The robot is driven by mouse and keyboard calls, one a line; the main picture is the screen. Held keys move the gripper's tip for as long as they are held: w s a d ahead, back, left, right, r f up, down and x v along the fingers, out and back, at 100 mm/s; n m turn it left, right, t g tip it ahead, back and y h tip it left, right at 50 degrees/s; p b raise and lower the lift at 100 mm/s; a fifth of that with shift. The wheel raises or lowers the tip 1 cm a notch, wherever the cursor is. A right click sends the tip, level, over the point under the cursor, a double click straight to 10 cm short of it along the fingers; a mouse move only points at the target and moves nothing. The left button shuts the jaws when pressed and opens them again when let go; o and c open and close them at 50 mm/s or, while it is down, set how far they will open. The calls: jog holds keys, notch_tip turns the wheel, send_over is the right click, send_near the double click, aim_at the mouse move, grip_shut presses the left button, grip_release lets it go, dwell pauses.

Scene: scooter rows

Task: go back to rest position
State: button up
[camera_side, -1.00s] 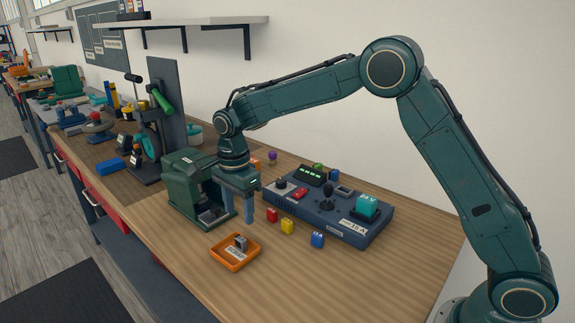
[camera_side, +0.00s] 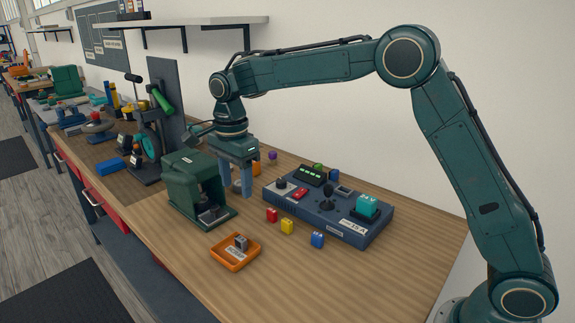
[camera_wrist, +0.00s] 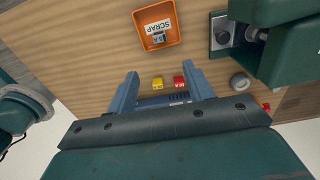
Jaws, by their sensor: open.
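My gripper (camera_side: 236,190) is in the air above the workbench, pointing down, beside the green press-like machine (camera_side: 188,172). Its two blue-grey fingers are apart. In the wrist view my gripper (camera_wrist: 160,72) has nothing between its fingers. The machine also shows at the right of that view (camera_wrist: 288,55).
An orange scrap tray (camera_side: 217,253) holds a small grey piece. Red (camera_side: 272,215), yellow (camera_side: 287,226) and blue (camera_side: 317,240) blocks lie before the control panel (camera_side: 335,232). A wall shelf (camera_side: 190,22) is above. Bench front right is clear.

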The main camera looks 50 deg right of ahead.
jog(key=s+d+r+n+t, duration=0.1)
jog(key=s+d+r+n, duration=0.2)
jog(key=s+r+n, duration=0.35)
jog(key=s+d+r+n+t, duration=0.2)
jog(key=s+d+r+n, duration=0.15)
jog(key=s, duration=0.65)
jog(key=s+d+f+n+t, duration=0.1)
jog(key=s+n, duration=0.3)
jog(key=s, duration=0.4)
jog(key=s+d+f+n+t, duration=0.1)
jog(key=s+n, duration=0.3)
jog(key=s, duration=0.5)
jog(key=shift+s+d+f+t, duration=0.25)
jog(key=shift+d+f+t, duration=0.05)
jog(key=shift+d+f, duration=0.45)
